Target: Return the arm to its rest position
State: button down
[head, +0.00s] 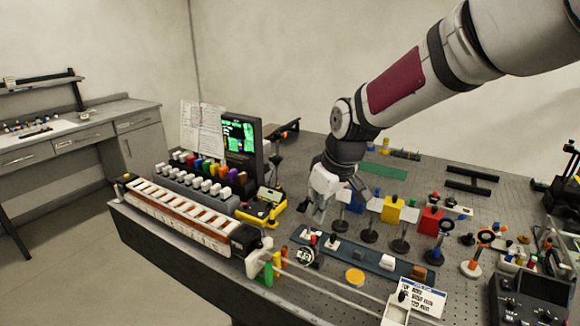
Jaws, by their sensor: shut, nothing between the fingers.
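My gripper (318,212) hangs at the end of my arm, pointing down over the middle of the bench. It is shut, and I see nothing held in it. It is above the area between the yellow device (262,209) and the row of optics. My arm comes in from the upper right of the head view. Whether the fingertips touch anything below is too small to tell.
The perforated bench (335,285) is crowded. A long white-and-red rack (180,212), a small screen (240,135) and a paper sheet (203,128) stand left. Yellow (391,211) and red (431,220) blocks stand right. A blue rail (345,255) lies in front. Space above is clear.

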jog(key=s+d+r+m, duration=0.2)
jog(key=s+d+r, duration=0.1)
jog(key=s, duration=0.6)
jog(key=s+d+r+m+t+h, duration=0.1)
jog(key=s+d+r+m, duration=0.2)
jog(key=s, duration=0.6)
jog(key=s+d+r+m+t+h, duration=0.1)
jog(key=s+d+r+m, duration=0.2)
jog(key=s, duration=0.6)
notch_tip(320, 180, up, 2)
jog(key=shift+s+d+r, duration=0.15)
jog(key=shift+s+d, duration=0.15)
jog(key=shift+d, duration=0.15)
